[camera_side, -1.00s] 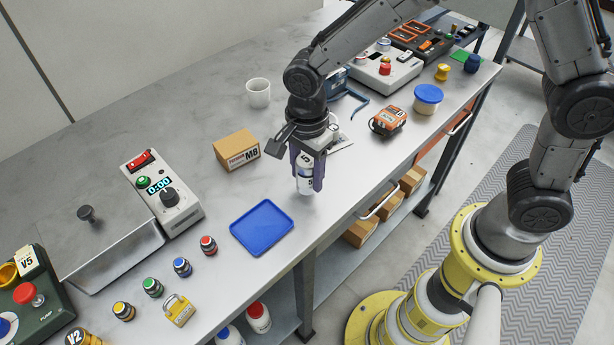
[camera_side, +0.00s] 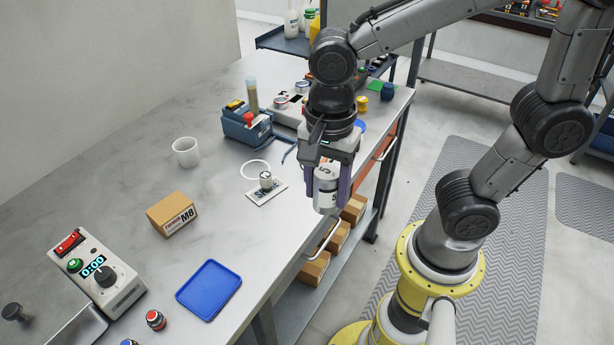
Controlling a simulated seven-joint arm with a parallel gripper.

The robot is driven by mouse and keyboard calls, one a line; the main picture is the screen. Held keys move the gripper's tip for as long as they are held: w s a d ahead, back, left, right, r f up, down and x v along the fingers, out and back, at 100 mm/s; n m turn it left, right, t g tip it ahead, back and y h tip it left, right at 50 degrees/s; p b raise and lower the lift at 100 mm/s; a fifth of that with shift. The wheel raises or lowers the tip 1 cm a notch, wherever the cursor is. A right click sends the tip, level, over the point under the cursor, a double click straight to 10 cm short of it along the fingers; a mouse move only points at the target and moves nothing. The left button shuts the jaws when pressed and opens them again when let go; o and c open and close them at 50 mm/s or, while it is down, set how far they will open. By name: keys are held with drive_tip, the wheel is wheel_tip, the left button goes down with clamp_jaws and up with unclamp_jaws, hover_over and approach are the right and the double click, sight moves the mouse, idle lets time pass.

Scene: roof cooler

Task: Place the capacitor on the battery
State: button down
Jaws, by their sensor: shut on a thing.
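My gripper (camera_side: 327,197) points down with its purple fingers shut on a white cylinder, the capacitor (camera_side: 326,184), which has dark markings and is held upright near the bench's right edge. I cannot tell how high its lower end is above the bench. No battery is clearly visible now. The orange block with black parts in the earlier view, possibly the battery, is not visible now; my gripper and arm cover that part of the bench.
A white plate with a round fitting (camera_side: 267,186) lies left of my gripper. Nearby are a blue device (camera_side: 246,128), a white mug (camera_side: 186,151), an M8 carton (camera_side: 172,214) and a blue tray (camera_side: 209,290). The bench between carton and tray is clear.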

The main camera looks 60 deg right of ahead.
drive_tip(key=d+r+m, duration=0.4)
drive_tip(key=d+m, duration=0.4)
drive_tip(key=d, duration=0.9)
drive_tip(key=w+d+f, duration=0.1)
drive_tip(key=w+f, duration=0.2)
drive_tip(key=w, duration=0.1)
drive_tip(key=w+d+f, duration=0.2)
drive_tip(key=w+f, duration=0.1)
drive_tip(key=w, duration=0.1)
drive_tip(key=w+d+f, duration=0.1)
drive_tip(key=w+f, duration=0.2)
drive_tip(key=w, duration=0.2)
drive_tip(key=shift+d+f, duration=0.15)
drive_tip(key=shift+d, duration=0.05)
drive_tip(key=shift+w+f, duration=0.1)
drive_tip(key=shift+f, duration=1.55)
drive_tip(key=shift+f, duration=0.15)
drive_tip(key=shift+c, duration=1.3)
unclamp_jaws()
